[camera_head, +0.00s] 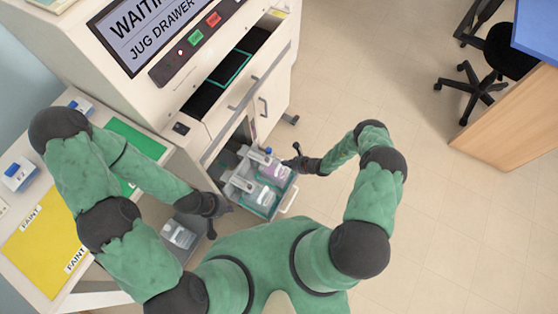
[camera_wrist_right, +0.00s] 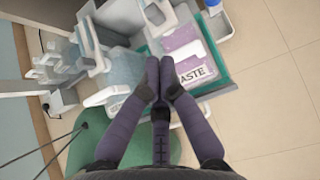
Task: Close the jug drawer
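The jug drawer (camera_head: 292,189) is pulled out low at the front of the white machine, with a pale handle (camera_head: 288,200) on its outer side. It holds clear jugs, one with purple contents (camera_head: 272,172); this jug (camera_wrist_right: 188,45) also shows in the right wrist view with a label reading "ASTE". My right gripper (camera_head: 295,156) is beside the drawer's right side. In the right wrist view its fingertips (camera_wrist_right: 161,68) meet, with nothing visible between them, over the drawer's edge. My left gripper (camera_head: 217,210) is left of the drawer; its finger opening is unclear.
The machine's screen (camera_head: 140,30) reads "WAITING" and "JUG DRAWER". An upper tray (camera_head: 232,68) stands open above. A side bench (camera_head: 85,262) with green and yellow mats is at left. Another jug (camera_head: 178,236) is below my left arm.

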